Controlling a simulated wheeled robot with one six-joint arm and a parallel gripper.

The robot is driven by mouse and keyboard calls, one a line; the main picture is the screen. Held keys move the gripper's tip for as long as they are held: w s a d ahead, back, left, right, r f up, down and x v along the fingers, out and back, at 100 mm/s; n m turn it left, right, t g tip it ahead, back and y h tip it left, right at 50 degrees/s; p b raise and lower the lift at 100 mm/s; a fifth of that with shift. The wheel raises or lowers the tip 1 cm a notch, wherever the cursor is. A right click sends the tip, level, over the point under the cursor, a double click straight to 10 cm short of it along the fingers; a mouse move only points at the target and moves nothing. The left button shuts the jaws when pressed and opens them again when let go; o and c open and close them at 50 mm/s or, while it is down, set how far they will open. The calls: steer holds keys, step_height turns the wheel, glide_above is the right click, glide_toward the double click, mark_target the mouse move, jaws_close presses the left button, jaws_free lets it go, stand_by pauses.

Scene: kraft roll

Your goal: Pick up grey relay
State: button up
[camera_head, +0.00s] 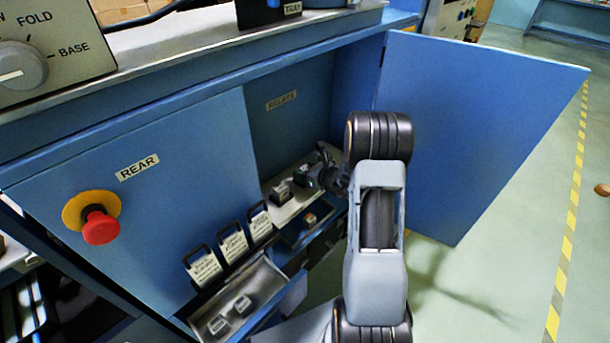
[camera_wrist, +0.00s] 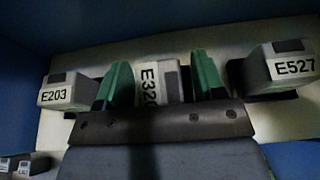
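Three grey relays with white labels sit in a row on a pale panel in the wrist view: E203 (camera_wrist: 65,92) at left, one whose label reads about E320 (camera_wrist: 150,84) in the middle, and E527 (camera_wrist: 282,68) at right. My gripper (camera_wrist: 160,85) has green fingers, one on each side of the middle relay. Narrow gaps seem to show between fingers and relay. The gripper palm hides the relay's lower part. In the head view, my gripper (camera_head: 325,176) is inside the open cabinet, largely hidden by my arm; one relay (camera_head: 281,192) shows to its left.
An open blue door (camera_head: 475,125) stands right of my arm. A blue panel (camera_head: 140,190) with a red button (camera_head: 101,227) is at left. An open drawer (camera_head: 262,283) holds two small grey blocks, below several white tags (camera_head: 233,243). More grey blocks (camera_wrist: 25,165) show lower left.

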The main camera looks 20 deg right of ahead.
steer(key=c, duration=0.9)
steer(key=shift+c, duration=0.2)
